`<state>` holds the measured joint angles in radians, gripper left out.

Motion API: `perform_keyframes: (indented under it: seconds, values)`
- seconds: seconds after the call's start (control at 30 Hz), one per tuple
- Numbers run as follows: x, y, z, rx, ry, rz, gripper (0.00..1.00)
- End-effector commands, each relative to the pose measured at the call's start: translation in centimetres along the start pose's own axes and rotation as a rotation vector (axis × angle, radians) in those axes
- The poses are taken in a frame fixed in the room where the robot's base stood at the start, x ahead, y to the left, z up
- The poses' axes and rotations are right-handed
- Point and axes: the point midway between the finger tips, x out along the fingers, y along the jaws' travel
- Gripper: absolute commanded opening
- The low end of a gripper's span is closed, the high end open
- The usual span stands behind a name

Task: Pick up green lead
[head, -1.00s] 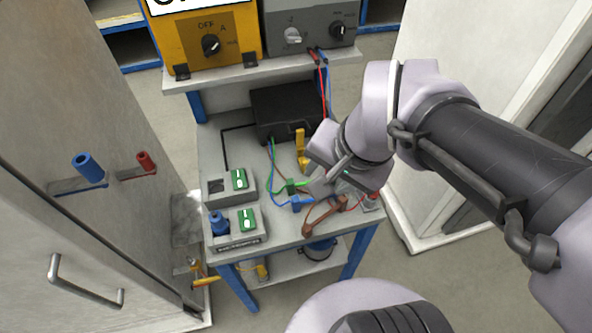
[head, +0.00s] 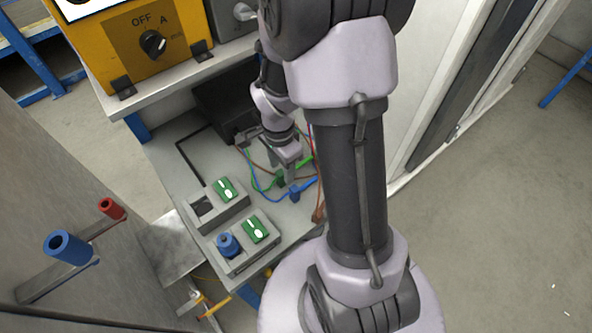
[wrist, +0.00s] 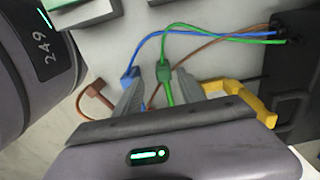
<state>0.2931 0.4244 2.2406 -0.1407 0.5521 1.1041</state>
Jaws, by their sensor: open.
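The green lead's plug (wrist: 163,72) lies on the grey bench top between the fingertips of my gripper (wrist: 158,82) in the wrist view. The green cable runs from it to a black box. In the head view my gripper (head: 284,173) points down over the bench, with the green lead (head: 280,182) beside its fingers. The gripper is open, and I see no contact with the plug. The blue lead's plug (wrist: 130,75) lies close to the left finger. The brown lead's plug (wrist: 92,92) is further left.
A yellow piece (wrist: 245,92) lies right of the right finger. The black box (head: 222,108) stands behind. Socket blocks with green switches (head: 255,229) are at the bench's front left.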

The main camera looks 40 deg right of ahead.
Motion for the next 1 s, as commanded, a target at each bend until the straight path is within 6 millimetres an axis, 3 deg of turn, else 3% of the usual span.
perform_keyframes:
  seconds: [0.17, 0.33, 0.53, 0.57, 0.8, 1.0]
  values:
    - [2.0, -0.2, 0.0, -0.001, 0.000, 0.001, 0.47]
    - [5.5, -0.5, 0.0, -0.002, -0.001, 0.002, 0.47]
    - [5.5, -0.6, -0.1, -0.001, 0.000, 0.000, 0.47]
    - [5.5, -0.6, -0.1, -0.001, 0.000, 0.000, 0.45]
    - [5.5, -0.6, -0.1, -0.001, 0.000, 0.000, 0.00]
    - [5.5, -0.6, -0.1, -0.001, 0.000, 0.000, 0.00]
